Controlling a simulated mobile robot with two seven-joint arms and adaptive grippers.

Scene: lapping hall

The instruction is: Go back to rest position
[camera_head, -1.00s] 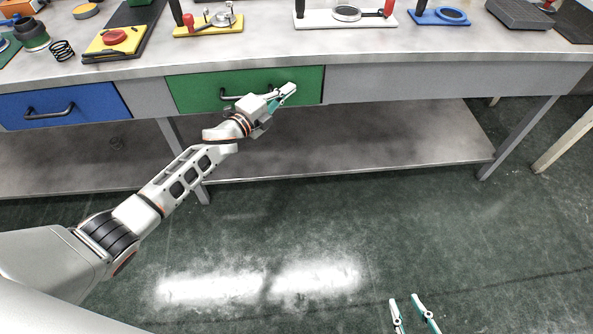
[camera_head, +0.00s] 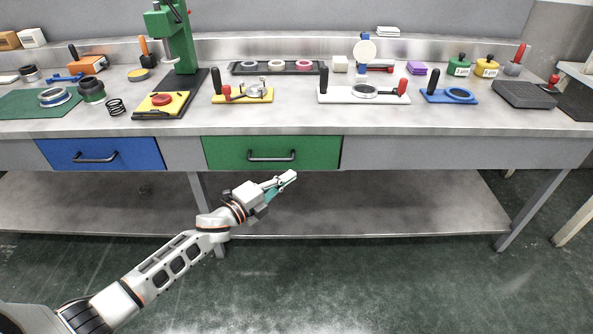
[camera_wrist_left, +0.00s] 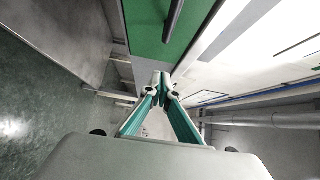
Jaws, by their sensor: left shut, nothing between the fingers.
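My left arm comes in from the lower left in the head view. Its gripper (camera_head: 283,182) is shut and empty, in front of the bench just below the green drawer (camera_head: 222,153). In the left wrist view the left gripper's fingertips (camera_wrist_left: 161,82) meet, with nothing between them. The green drawer (camera_wrist_left: 145,27) shows beyond them there, with its dark handle. The drawer looks closed, and the gripper is apart from the handle (camera_head: 271,159). My right gripper is not in view.
The bench top (camera_head: 300,115) carries a green press (camera_head: 181,45), a white fixture plate (camera_head: 340,98), a blue fixture (camera_head: 450,96) and several other parts. A closed blue drawer (camera_head: 60,152) is at left. A lower shelf (camera_head: 400,205) runs underneath. The dark floor (camera_head: 380,280) in front is clear.

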